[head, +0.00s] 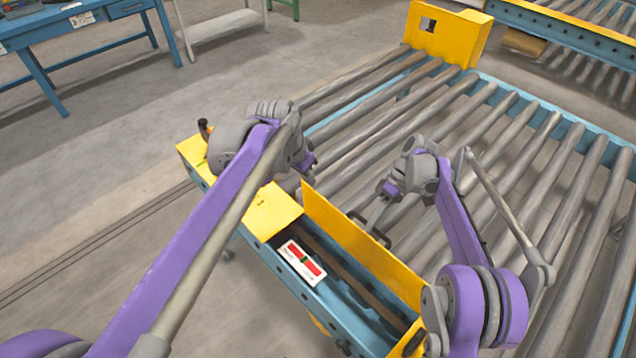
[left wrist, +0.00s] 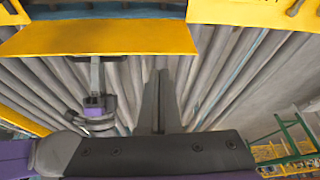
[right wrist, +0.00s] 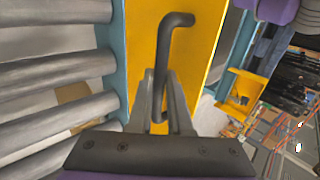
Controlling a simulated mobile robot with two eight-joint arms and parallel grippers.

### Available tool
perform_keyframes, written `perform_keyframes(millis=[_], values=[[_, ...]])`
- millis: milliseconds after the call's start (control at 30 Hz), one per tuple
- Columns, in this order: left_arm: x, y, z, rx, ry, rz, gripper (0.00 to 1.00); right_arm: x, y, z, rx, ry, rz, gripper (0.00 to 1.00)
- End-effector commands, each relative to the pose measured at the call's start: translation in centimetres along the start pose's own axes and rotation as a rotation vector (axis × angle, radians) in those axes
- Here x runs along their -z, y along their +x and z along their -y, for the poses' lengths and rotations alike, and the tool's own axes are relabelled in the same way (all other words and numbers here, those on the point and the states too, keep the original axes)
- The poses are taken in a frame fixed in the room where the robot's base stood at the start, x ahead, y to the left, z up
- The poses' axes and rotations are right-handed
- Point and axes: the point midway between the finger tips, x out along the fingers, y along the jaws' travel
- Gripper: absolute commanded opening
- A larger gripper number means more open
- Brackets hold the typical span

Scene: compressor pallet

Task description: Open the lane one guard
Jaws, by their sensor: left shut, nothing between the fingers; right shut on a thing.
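The lane one guard is a yellow panel (head: 340,232) that stands raised and tilted along the roller side of an open blue channel (head: 345,300). Its black bar handle (head: 384,239) is on the roller side and shows large in the right wrist view (right wrist: 178,20). My right gripper (right wrist: 166,88) is shut around the handle's bar; the head view shows it above the rollers (head: 374,218). My left gripper (head: 309,178) is shut and empty beside the guard's far end. In the left wrist view its fingers (left wrist: 160,78) point over the rollers, with the yellow panel (left wrist: 95,40) nearby.
A fixed yellow cover (head: 268,212) and a white label with red marks (head: 303,262) lie along the channel. Grey rollers (head: 480,165) fill the right side. A yellow end block (head: 450,38) stands at the back. Open floor lies left, before a blue workbench (head: 80,30).

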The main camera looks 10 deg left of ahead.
Motion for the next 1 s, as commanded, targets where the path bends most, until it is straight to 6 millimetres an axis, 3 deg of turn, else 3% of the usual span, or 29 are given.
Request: perform_keyframes(millis=[100,300,567,933,1000], values=[[3.1,0.8,1.0,-0.021,0.054,-0.003,0.0,0.3,-0.1,0.3,0.004,-0.007,-0.006,0.0],[5.6,1.7,1.7,-0.041,0.108,-0.008,0.0,0.3,-0.1,0.3,0.004,-0.006,-0.006,0.0],[6.0,4.1,1.7,-0.045,0.119,-0.009,0.0,0.3,-0.1,0.3,0.004,-0.006,-0.006,0.0],[6.0,11.9,1.4,-0.045,0.118,-0.009,0.0,0.3,-0.1,0.3,0.004,-0.006,-0.006,0.0],[4.9,11.4,1.6,-0.043,0.115,-0.009,0.0,0.3,-0.1,0.3,0.004,-0.006,-0.006,0.0]])
